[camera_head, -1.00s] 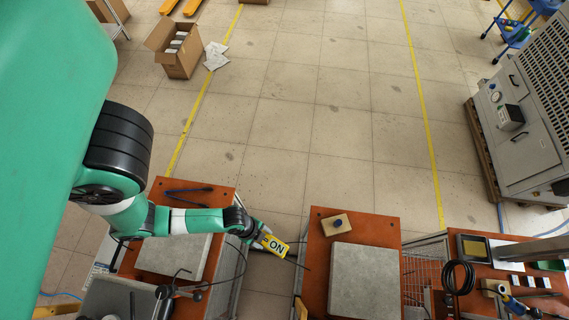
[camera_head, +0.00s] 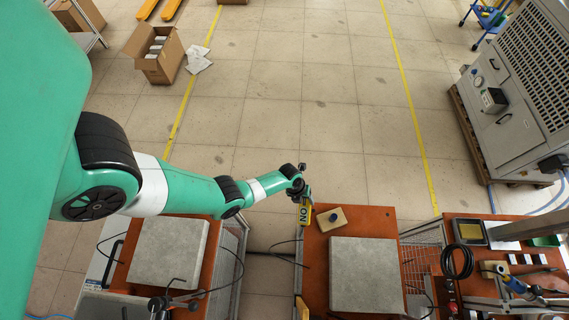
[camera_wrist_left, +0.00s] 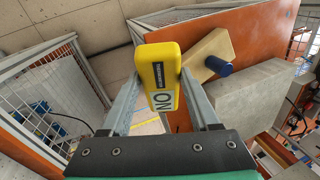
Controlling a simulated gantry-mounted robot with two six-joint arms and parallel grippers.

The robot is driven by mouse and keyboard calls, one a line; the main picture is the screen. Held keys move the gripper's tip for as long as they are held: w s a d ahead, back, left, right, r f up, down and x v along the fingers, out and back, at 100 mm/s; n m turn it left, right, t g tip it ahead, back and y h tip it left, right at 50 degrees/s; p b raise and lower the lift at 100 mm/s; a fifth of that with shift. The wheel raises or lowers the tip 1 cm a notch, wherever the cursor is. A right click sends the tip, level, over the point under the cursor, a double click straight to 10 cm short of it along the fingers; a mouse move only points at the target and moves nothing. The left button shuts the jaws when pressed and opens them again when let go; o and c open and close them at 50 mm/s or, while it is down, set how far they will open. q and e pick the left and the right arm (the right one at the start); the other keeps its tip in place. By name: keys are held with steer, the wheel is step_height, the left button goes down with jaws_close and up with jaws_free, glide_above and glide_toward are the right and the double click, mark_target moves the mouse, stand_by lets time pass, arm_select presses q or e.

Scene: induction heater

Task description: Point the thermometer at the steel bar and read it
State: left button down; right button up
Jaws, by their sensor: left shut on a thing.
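My left gripper (camera_head: 303,198) is shut on a yellow handheld device (camera_head: 305,213) with a white label reading ON. I cannot tell for sure that it is the thermometer. In the left wrist view the device (camera_wrist_left: 162,70) sits between the two grey fingers, its dark grille patch facing the camera. In the head view it hangs at the left edge of the middle orange bench (camera_head: 316,245), left of a wooden block with a blue knob (camera_head: 331,219). I cannot identify the steel bar with certainty. A long grey bar (camera_head: 525,229) lies at the right. My right gripper is not in view.
A grey stone slab (camera_head: 368,275) lies on the middle bench, another (camera_head: 168,253) on the left bench. The right bench has a black coiled cable (camera_head: 461,263) and a yellow-and-blue tool (camera_head: 515,284). Dark thin cables hang in the gap between benches.

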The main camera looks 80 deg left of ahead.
arm_select(q)
steer(key=w+a+r+n+y, duration=0.1)
steer(key=w+a+r, duration=0.3)
steer(key=a, duration=0.4)
steer(key=w+a+r+n+t+y+b, duration=0.1)
steer(key=w+a+r, duration=0.4)
steer(key=a, duration=0.2)
steer(key=shift+w+a+t, duration=0.3)
steer(key=shift+w+a, duration=0.05)
steer(key=shift+d+f, duration=0.1)
steer(key=shift+w+d+f+b, duration=0.1)
steer(key=shift+d+f+b, duration=0.3)
steer(key=shift+d, duration=0.45)
steer(key=shift+s+d+f+b, duration=0.1)
steer(key=shift+d+f+b, duration=0.1)
steer(key=shift+d+f, duration=0.5)
steer(key=shift+w+d+f+b, duration=0.1)
steer(key=shift+d+f+b, duration=0.25)
steer(key=shift+d, duration=0.65)
